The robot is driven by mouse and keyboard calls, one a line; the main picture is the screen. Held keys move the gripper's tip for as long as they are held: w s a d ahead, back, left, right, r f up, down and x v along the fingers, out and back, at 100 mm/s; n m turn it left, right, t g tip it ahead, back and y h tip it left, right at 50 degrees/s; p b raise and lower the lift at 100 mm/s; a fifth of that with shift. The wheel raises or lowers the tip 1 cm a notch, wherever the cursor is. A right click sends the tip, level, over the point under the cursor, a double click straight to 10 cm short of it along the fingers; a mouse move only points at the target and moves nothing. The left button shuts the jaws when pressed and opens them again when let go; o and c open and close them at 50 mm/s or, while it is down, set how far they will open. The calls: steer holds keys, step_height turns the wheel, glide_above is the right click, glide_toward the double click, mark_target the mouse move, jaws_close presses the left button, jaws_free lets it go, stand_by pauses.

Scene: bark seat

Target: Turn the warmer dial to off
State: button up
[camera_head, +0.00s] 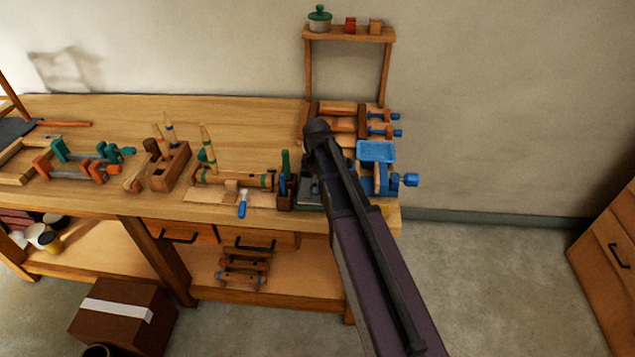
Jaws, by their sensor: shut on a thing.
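My dark arm reaches from the lower right up over the right end of the workbench, and my gripper cannot be made out, hidden at or behind the arm's far end. A dark grey, flat device (309,192), possibly the warmer, sits on the bench just left of my arm, partly covered by it. A small brown pot (286,202) with green and blue handles stands beside it. The dial cannot be made out.
A blue vise (376,153) and blue-ended clamps (384,125) lie right of and behind my arm. A wooden rack (349,33) rises behind. A blue-handled brush (242,204), a wooden plane (169,167) and orange clamps (78,170) lie left.

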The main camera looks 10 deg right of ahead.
steer(key=shift+s+n, duration=0.2)
steer(key=shift+n, duration=0.3)
steer(key=o, duration=1.2)
steer(key=shift+w, duration=0.1)
steer(key=shift+c, duration=0.2)
